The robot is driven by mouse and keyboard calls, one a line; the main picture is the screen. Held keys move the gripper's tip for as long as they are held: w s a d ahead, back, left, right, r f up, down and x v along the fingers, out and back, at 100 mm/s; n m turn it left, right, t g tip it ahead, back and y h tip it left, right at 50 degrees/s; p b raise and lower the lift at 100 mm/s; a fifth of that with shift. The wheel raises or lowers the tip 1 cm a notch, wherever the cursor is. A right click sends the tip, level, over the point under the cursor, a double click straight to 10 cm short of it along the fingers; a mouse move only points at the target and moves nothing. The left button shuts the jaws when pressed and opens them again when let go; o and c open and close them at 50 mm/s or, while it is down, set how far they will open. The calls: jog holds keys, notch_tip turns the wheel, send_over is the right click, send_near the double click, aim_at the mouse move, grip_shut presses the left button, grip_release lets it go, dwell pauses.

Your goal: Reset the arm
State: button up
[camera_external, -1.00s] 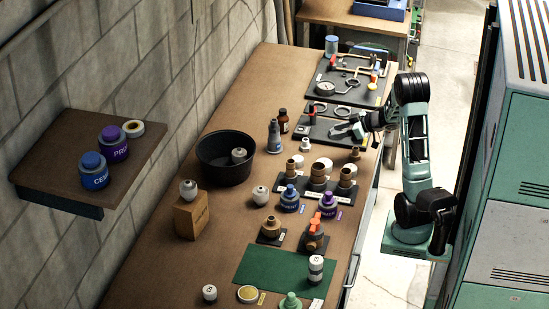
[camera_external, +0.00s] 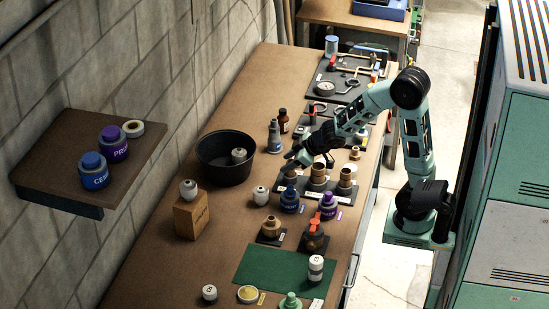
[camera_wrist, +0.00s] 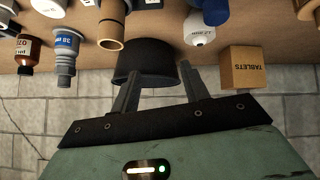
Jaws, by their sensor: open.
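My gripper (camera_external: 291,158) is above the bench (camera_external: 235,100), beside the row of brown fittings (camera_external: 318,172) and to the right of the black bucket (camera_external: 225,178). In the wrist view the two fingers of my gripper (camera_wrist: 159,72) stand apart with nothing between their tips. The black bucket (camera_wrist: 146,58) shows beyond them. My arm reaches left across the bench from its base at the right edge, with the elbow raised. In the external view the gap between the fingers is too small to judge.
Blue (camera_external: 290,200) and purple (camera_external: 328,206) jars stand nearer the camera. A green mat (camera_external: 275,272) lies in front.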

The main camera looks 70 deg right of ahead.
jog(key=s+a+n+g+y+p, duration=0.15)
jog(key=s+a, duration=0.35)
jog(key=a, duration=0.7)
jog(key=s+a+n+g+p, duration=0.1)
jog(key=s+a+n+g, duration=0.1)
jog(key=s+a, duration=0.5)
jog(key=s+a+r+n+g+p, duration=0.1)
jog(key=s+a+g, duration=0.4)
jog(key=s, duration=1)
jog(key=a+n+p, duration=0.1)
jog(key=a, duration=0.2)
jog(key=shift+s, duration=0.3)
